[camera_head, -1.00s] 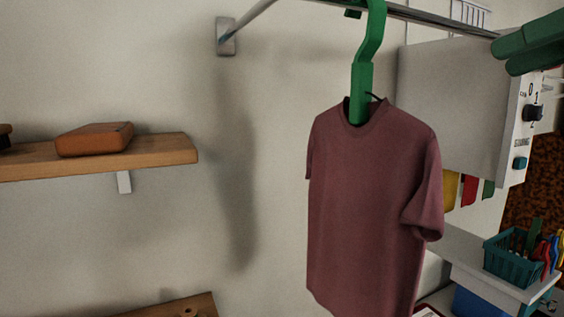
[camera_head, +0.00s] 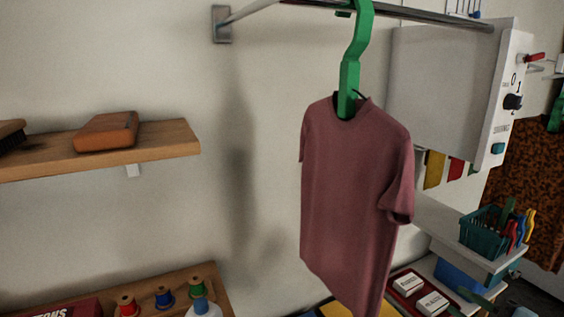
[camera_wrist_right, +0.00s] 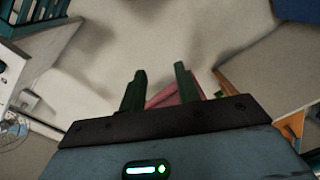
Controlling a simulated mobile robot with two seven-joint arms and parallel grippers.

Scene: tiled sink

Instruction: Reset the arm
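My right gripper (camera_head: 458,300) shows at the bottom right edge of the head view, partly cut off, below and to the right of the shirt. In the right wrist view its two dark green fingers (camera_wrist_right: 160,80) stand apart with nothing gripped between them. A maroon T-shirt (camera_head: 355,190) hangs on a green hanger (camera_head: 354,60), hooked on a metal rail (camera_head: 420,15). A reddish-pink patch (camera_wrist_right: 175,97) shows beyond the fingers; I cannot tell for sure that it is the shirt. My left gripper is not in view.
A white control box (camera_head: 450,85) juts out right of the shirt. Below it are a teal basket (camera_head: 482,232) and a tray (camera_head: 408,284) with small boxes. A wooden shelf (camera_head: 160,141) with a brown block (camera_head: 107,132) is at left. Spools (camera_head: 165,297) stand below.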

